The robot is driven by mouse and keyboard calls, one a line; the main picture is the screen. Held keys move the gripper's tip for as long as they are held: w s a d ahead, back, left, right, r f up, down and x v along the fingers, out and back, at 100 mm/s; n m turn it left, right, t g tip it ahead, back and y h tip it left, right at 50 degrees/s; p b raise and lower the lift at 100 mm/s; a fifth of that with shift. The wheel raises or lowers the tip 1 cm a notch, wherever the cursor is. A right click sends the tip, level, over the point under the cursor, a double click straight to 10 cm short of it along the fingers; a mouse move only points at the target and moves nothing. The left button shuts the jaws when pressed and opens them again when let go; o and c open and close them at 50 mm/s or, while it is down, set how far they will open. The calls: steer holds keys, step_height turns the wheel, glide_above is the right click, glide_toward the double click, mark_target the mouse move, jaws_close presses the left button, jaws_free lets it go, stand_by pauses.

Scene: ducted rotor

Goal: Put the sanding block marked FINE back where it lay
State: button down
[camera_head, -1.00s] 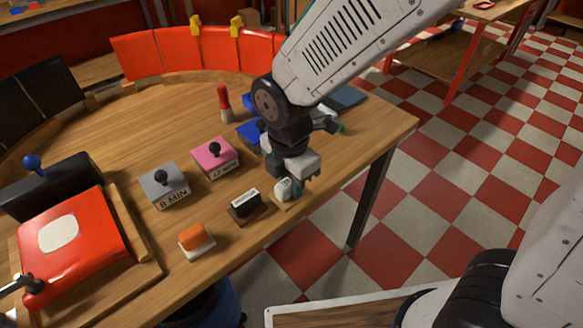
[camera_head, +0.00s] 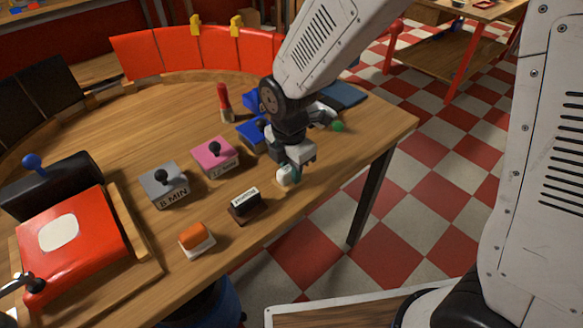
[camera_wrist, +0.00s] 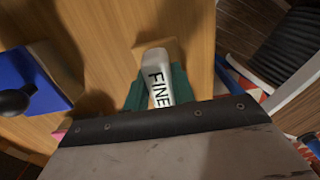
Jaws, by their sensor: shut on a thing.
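My gripper (camera_head: 289,178) is shut on the white sanding block (camera_head: 284,175) over the table's right part, near its front edge. In the wrist view the block (camera_wrist: 154,75) shows the black letters FINE between the green finger pads (camera_wrist: 178,85). A tan, wood-coloured part (camera_wrist: 172,47) shows at the block's far end. I cannot tell for sure whether the block touches the table (camera_head: 330,165). The bottom of the block is mostly hidden.
A dark block with a white label (camera_head: 245,200) and an orange-and-white block (camera_head: 196,238) lie to the left. Grey (camera_head: 165,187), pink (camera_head: 216,157) and blue (camera_head: 252,132) knobbed blocks stand behind. Bare tabletop lies to the right of my gripper.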

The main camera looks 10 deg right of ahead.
mark_target(290, 167)
steer(key=shift+f, duration=0.15)
steer(key=c, duration=1.2)
jaws_free()
steer(key=shift+o, duration=0.2)
step_height(290, 167, up, 12)
steer(key=shift+a+r, duration=0.15)
steer(key=shift+r, duration=0.05)
steer(key=s+d+r+m, duration=0.4)
steer(key=s+d+m, duration=0.5)
steer(key=m, duration=0.3)
steer(key=s+d+r+m+t, duration=0.1)
steer(key=s+d+r+m, duration=0.3)
steer(key=s+d+m, duration=0.6)
steer(key=d+m, duration=0.2)
steer(key=shift+s+r+m, duration=0.15)
steer(key=shift+s+m, duration=0.15)
steer(key=shift+m, duration=0.1)
steer(key=shift+d, duration=0.1)
